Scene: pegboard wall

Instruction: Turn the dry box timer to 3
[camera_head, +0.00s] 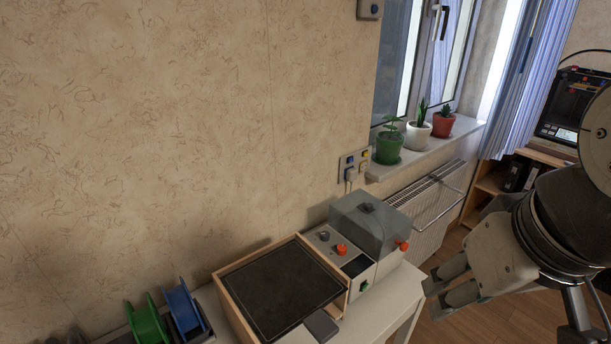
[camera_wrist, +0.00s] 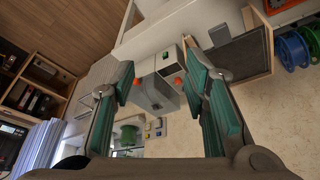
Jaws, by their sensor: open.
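The dry box (camera_head: 372,229) is a grey box with a smoky lid on the white table's right part. Its front panel carries an orange knob (camera_head: 341,249), a dark grey knob (camera_head: 324,236), a dark display and a green switch (camera_head: 364,287). Another orange knob (camera_head: 403,245) sticks out on its right side. Which knob is the timer, and any numbers, are too small to tell. My gripper (camera_head: 438,292) is open and empty, right of the dry box and apart from it. In the wrist view the dry box (camera_wrist: 153,92) shows between my open fingers (camera_wrist: 158,62), some way off.
A wooden-framed box with a dark top (camera_head: 285,288) stands left of the dry box. Green (camera_head: 146,325) and blue (camera_head: 183,308) spools are farther left. A wall socket (camera_head: 353,167), potted plants (camera_head: 418,136) and a radiator (camera_head: 432,205) lie behind. Floor is free on the right.

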